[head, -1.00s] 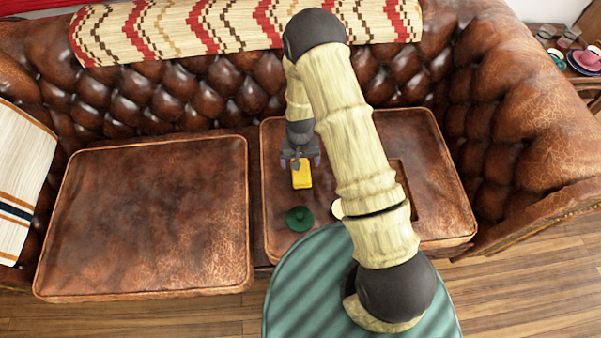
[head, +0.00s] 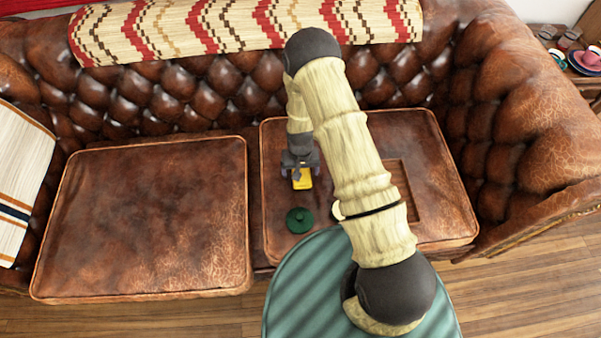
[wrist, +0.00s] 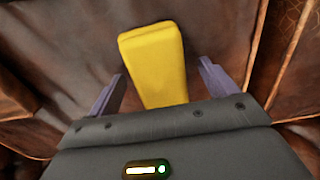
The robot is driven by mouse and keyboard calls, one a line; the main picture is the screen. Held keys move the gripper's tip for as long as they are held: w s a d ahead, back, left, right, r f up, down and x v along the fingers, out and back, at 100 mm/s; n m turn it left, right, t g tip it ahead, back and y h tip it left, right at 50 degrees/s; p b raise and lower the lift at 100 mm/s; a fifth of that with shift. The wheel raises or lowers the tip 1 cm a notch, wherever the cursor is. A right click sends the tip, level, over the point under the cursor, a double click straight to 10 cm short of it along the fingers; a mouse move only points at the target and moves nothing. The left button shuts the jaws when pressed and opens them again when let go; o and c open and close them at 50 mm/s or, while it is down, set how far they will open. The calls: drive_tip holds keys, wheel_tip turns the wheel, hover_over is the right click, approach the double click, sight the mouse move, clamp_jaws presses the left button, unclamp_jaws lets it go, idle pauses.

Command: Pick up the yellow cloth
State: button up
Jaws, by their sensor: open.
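The yellow cloth (head: 303,181) is a small folded block lying on the right seat cushion of the leather sofa. In the wrist view the cloth (wrist: 154,62) stretches from the upper middle down behind the gripper body, which hides its near end. My gripper (head: 300,168) is over the far part of the cloth in the head view. In the wrist view my gripper (wrist: 160,84) is open, with one purple finger on each side of the cloth. A gap shows between each finger and the cloth. I cannot tell how high the fingertips are above the cushion.
A round green lidded object (head: 299,220) sits on the cushion just in front of the cloth. A brown wooden tray (head: 409,190) lies to the right, partly behind my arm. The left cushion (head: 150,220) is bare. The sofa backrest (head: 190,95) rises behind.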

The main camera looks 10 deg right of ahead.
sight(301, 170)
drive_tip(key=shift+c, duration=0.3)
drive_tip(key=c, duration=1)
wheel_tip(301, 170, up, 10)
drive_tip(key=shift+r+p, duration=0.1)
drive_tip(key=shift+p, duration=0.75)
drive_tip(key=o, duration=0.4)
drive_tip(key=c, duration=0.3)
